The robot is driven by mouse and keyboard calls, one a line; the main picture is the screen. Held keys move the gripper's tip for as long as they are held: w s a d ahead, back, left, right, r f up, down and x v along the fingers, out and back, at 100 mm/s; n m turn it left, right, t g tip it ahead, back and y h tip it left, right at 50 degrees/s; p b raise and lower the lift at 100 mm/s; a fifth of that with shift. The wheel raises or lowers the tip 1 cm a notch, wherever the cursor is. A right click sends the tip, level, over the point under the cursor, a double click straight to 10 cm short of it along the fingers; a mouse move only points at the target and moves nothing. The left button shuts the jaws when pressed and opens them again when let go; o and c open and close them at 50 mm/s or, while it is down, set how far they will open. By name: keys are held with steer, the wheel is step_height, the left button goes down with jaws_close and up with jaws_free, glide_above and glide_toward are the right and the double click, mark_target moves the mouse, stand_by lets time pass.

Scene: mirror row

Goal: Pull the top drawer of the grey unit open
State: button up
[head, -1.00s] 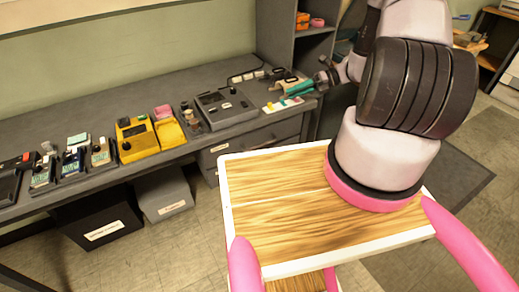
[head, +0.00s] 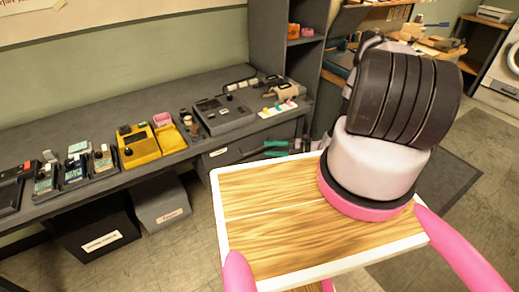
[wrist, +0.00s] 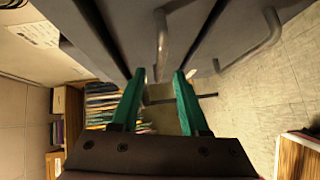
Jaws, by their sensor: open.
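The grey unit (head: 232,153) stands under the right end of the desk, with a pale label on its front; my arm and gripper hide part of it. In the wrist view the grey drawer fronts (wrist: 210,25) fill the top of the picture. One bar handle (wrist: 162,42) lies just beyond my fingertips, roughly in line with the gap between them. A second bar handle (wrist: 268,38) is farther right, toward the floor. My gripper (wrist: 160,74) has two green fingers, spread apart with nothing held. The drawers look shut.
The desk (head: 110,97) above carries a grey device (head: 224,112), a yellow device (head: 137,147) and several small gadgets. A grey bin (head: 162,201) and a black bin (head: 98,235) stand below it, left of the unit. The floor before the unit looks clear.

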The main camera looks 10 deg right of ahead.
mark_target(260, 148)
steer(key=shift+x, duration=2.5)
jaws_close()
